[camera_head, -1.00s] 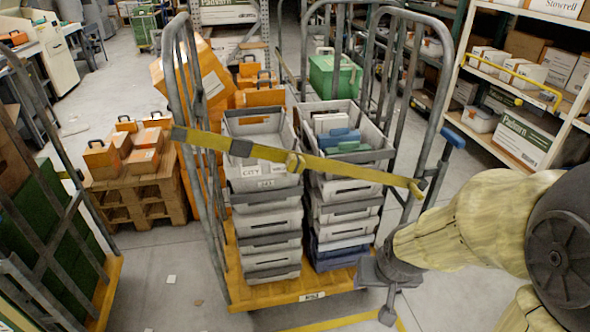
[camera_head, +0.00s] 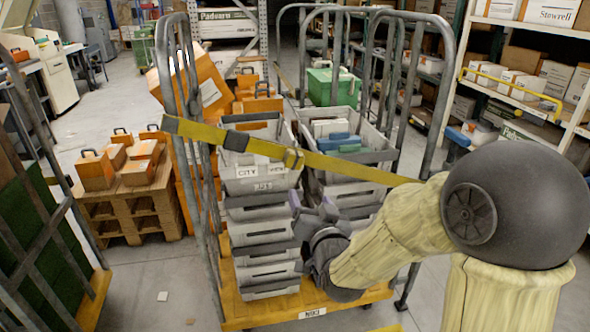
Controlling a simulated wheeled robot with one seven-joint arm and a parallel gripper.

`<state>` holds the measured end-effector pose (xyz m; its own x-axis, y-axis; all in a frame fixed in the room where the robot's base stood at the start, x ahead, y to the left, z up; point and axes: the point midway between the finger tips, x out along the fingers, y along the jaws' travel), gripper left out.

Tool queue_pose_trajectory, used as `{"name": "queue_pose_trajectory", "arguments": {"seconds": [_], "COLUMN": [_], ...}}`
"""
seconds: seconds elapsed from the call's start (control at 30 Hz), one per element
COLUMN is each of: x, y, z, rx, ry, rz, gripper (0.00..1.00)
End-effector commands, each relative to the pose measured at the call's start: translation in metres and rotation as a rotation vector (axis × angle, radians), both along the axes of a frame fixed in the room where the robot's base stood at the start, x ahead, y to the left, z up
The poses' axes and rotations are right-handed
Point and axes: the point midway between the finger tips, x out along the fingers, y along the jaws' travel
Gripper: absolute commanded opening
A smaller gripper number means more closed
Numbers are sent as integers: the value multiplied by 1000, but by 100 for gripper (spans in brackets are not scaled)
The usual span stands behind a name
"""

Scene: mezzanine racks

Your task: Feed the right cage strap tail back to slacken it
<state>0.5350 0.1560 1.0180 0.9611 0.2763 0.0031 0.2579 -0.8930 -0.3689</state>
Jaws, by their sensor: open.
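The yellow strap (camera_head: 375,173) runs across the open front of the right cage (camera_head: 181,90), before two stacks of grey crates. It carries a metal buckle (camera_head: 292,158) near its middle and a dark sleeve (camera_head: 236,141) to the left. Its left end sticks out past the cage's left post; its right end passes behind my arm. I cannot tell which part is the loose tail. My gripper (camera_head: 312,205) is open and empty, below and a little right of the buckle, apart from the strap as far as I can see. It hides part of the right-hand crates.
Another cage (camera_head: 62,215) with green contents stands at the left edge. A pallet (camera_head: 135,208) with orange boxes is behind it. A shelf rack (camera_head: 510,80) with cartons stands at the right. Floor shows between the two cages.

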Motion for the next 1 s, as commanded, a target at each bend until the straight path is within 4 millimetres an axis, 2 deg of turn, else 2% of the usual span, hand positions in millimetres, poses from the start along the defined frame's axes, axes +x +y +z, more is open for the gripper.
{"name": "queue_pose_trajectory", "arguments": {"seconds": [0.27,0.43,1.0], "x": [1,12,102], "y": [0,3,29], "z": [1,1,1], "rx": [-2,-2,-2], "ry": [2,3,2], "rz": [0,0,0], "gripper": [67,67,67]}}
